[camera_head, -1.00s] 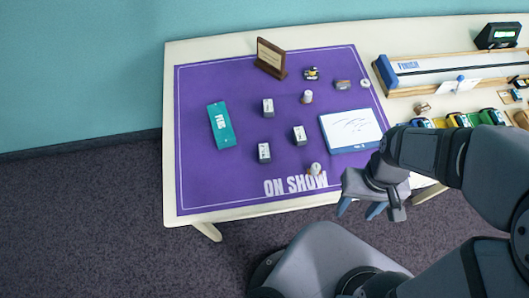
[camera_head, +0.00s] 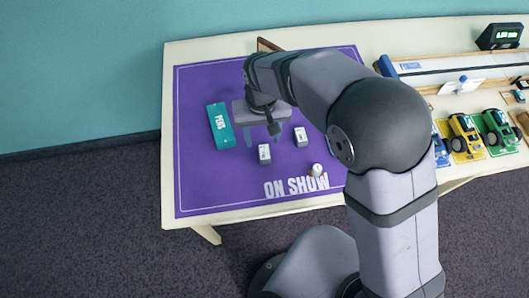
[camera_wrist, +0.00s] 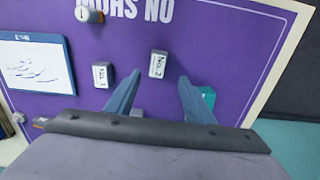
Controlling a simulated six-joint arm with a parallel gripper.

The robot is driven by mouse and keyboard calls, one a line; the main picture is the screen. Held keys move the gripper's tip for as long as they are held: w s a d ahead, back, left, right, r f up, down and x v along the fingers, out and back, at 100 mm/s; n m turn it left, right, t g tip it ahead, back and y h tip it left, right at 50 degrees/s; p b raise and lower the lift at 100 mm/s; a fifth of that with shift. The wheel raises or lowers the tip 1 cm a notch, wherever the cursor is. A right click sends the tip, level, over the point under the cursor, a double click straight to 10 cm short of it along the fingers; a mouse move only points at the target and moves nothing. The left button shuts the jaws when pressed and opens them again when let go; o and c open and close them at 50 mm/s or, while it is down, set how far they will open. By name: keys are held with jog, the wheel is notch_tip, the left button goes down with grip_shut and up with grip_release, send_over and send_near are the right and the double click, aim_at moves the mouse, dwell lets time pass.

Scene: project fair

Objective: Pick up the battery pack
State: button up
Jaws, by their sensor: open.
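I cannot make out which thing is the battery pack; no visible thing is plainly one. My gripper (camera_head: 263,140) is open over the purple mat (camera_head: 200,185). Its fingers (camera_wrist: 160,75) hold nothing. A white block marked No. 2 (camera_wrist: 158,63) shows between and just beyond the fingertips in the wrist view; it also shows in the head view (camera_head: 264,154). A white block marked No. 1 (camera_wrist: 103,74) lies to its left there and to its right in the head view (camera_head: 300,137). My arm hides the mat's upper right part in the head view.
A teal pens box (camera_head: 221,126) lies left of my gripper. A small pale cylinder-like thing (camera_head: 316,170) stands near the ON SHOW lettering. A white panel (camera_wrist: 36,62) shows in the wrist view. Toy tractors (camera_head: 465,133) stand right. The mat's lower left is clear.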

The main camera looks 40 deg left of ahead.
aim_at(264, 152)
jog(key=shift+f, duration=1.1)
jog(key=shift+d+f+p, duration=0.2)
jog(key=shift+f+p, duration=0.25)
jog(key=shift+p, duration=0.1)
jog(key=shift+w+d+f+p, duration=0.1)
jog(key=shift+f+p, duration=0.45)
jog(key=shift+f, duration=1.55)
jog(key=shift+c, duration=0.2)
jog(key=c, duration=1.1)
jog(key=shift+r, duration=0.1)
notch_tip(264, 152, up, 10)
jog(key=b, duration=0.1)
jog(key=shift+b, duration=0.4)
